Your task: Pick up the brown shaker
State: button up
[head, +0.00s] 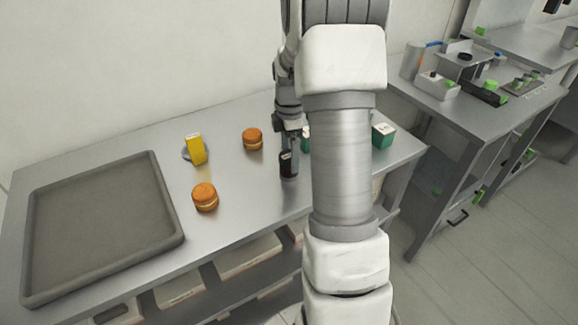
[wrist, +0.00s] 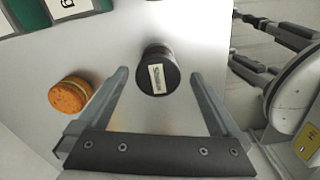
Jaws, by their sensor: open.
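The brown shaker (head: 288,164) stands upright on the grey table in the head view and looks very dark. In the wrist view the shaker (wrist: 157,72) is a dark round top with a pale label, between the two fingertips and apart from both. My gripper (head: 291,132) is above the shaker in the head view, partly hidden by my own arm. In the wrist view my gripper (wrist: 159,76) is open and empty, with one finger on each side of the shaker.
Two orange, burger-like rounds (head: 252,138) (head: 205,197) stand left of the shaker, near a yellow box (head: 197,149). A grey tray (head: 174,207) fills the table's left end. A green and white box (head: 383,135) stands to the right. Bare table surrounds the shaker.

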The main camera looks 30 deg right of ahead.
aim_at(289, 165)
notch_tip(289, 165, down, 5)
jog(key=shift+w+f, duration=0.1)
jog(key=shift+w, duration=0.05)
jog(key=shift+c, duration=0.3)
jog(key=c, duration=1.4)
